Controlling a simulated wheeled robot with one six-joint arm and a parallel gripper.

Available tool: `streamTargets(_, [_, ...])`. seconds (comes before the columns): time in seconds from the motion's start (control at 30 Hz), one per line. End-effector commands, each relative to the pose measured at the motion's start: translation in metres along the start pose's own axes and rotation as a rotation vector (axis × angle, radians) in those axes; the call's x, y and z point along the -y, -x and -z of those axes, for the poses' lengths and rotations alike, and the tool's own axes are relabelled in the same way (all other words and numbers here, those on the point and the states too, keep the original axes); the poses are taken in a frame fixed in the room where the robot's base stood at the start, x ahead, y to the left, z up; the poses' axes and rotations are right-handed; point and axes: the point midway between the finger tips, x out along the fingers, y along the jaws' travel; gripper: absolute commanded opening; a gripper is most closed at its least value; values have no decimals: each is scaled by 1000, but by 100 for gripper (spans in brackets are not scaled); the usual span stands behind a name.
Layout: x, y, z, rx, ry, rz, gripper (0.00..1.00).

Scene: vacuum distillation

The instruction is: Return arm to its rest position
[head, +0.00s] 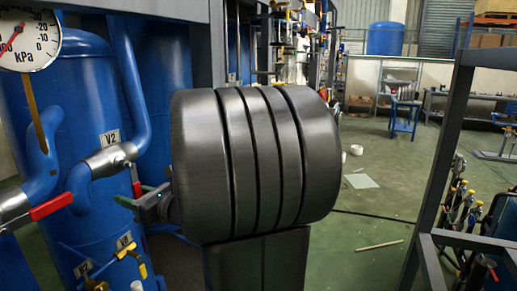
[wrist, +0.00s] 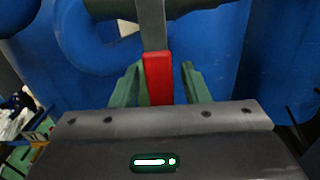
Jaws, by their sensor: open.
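My gripper (head: 132,197) is at the left of the head view, pointing left toward the blue vessel and its valves, partly hidden behind my large dark arm link. In the wrist view, the two green fingers of my gripper (wrist: 163,85) stand apart. A red valve handle (wrist: 158,78) on a grey stem shows in the gap between them; I see no finger closed on it. In the head view a red lever (head: 50,207) sits on the pipe left of the V2 label (head: 110,139). I cannot tell whether it is the same handle.
A pressure gauge (head: 28,42) is at the upper left, in front of the blue vessel (head: 75,95). A grey frame (head: 447,150) stands at the right. Green floor (head: 365,225) is open between, with a thin stick (head: 379,245) lying on it.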

Motion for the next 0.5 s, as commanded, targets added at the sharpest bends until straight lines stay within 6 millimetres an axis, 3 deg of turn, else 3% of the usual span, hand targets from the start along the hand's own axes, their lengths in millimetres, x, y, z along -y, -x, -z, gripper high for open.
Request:
streamTargets(0.17, [1, 15, 1, 0, 1, 3, 42])
streamTargets(0.5, [1, 66, 1, 2, 1, 4, 42])
